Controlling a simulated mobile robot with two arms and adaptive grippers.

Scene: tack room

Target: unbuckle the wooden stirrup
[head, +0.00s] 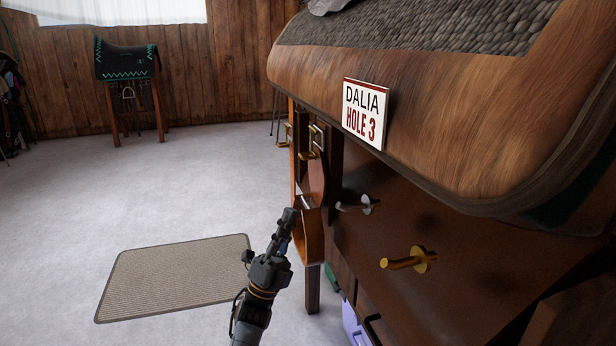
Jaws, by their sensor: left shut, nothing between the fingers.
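The wooden stirrup (309,238) is an orange-brown loop hanging low beside the dark wooden stand. A brown leather strap (317,178) runs up from it along the stand's edge. Metal buckle-like frames show near the top of the strap, and a square one (317,138) sits below the rounded wooden top. I cannot make out whether a pin is through a hole. My left gripper (288,216) is shut and empty, its tips just left of the stirrup in the picture. Whether they touch it is unclear. My right gripper is not in view.
A sign (365,112) reading "DALIA HOLE 3" is on the wooden top. A brass peg (408,261) and a silver peg (358,205) stick out of the stand's side. A mat (172,279) lies on the open floor. A saddle rack (127,66) stands at the back left.

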